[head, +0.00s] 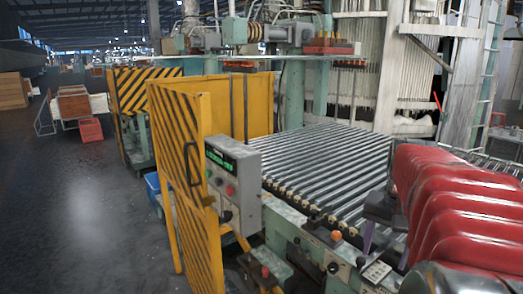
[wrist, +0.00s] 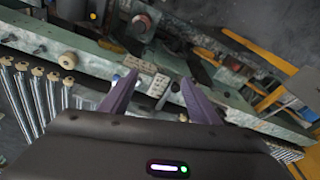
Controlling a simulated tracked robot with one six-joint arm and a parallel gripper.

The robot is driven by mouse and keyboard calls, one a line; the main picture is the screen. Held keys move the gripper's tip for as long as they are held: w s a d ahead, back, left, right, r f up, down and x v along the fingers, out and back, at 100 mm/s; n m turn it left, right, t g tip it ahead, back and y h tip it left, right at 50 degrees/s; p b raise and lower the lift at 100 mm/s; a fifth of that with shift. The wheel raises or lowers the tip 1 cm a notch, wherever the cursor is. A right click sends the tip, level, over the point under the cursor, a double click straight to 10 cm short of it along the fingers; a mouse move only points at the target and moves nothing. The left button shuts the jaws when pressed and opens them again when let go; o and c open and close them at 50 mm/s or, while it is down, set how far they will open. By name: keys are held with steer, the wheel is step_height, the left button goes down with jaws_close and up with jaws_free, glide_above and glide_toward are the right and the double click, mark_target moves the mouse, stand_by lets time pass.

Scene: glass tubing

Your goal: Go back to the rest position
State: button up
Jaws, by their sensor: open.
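My gripper (head: 386,240) is at the right of the head view, at the end of my red arm, above the near edge of the roller conveyor (head: 325,160). In the wrist view my gripper (wrist: 160,92) shows two purple fingers spread apart, with nothing held between them. Beyond the fingertips is the green machine frame (wrist: 85,58) with a small pale button plate (wrist: 147,68). I cannot tell how far the fingertips are from the frame.
A grey control box (head: 234,185) with a green display is by the yellow striped guard (head: 180,140). White vertical strands (head: 365,75) hang behind the conveyor. The dark floor (head: 80,220) at left is open. A red crate (head: 90,130) stands farther back.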

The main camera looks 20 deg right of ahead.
steer(key=w+a+n+t, duration=0.25)
steer(key=a+n, duration=0.35)
steer(key=a, duration=1.3)
steer(key=s+a+f+n+t, duration=0.1)
steer(key=s+a+f+n, duration=0.1)
steer(key=a, duration=0.5)
steer(key=s+a+f+n+y, duration=0.1)
steer(key=a+f+n, duration=0.1)
steer(key=a+n, duration=0.2)
steer(key=a, duration=0.3)
steer(key=shift+s+f+t+y, duration=0.2)
steer(key=shift+s+t+y, duration=0.1)
steer(key=shift+s+t, duration=0.05)
steer(key=shift+c, duration=0.5)
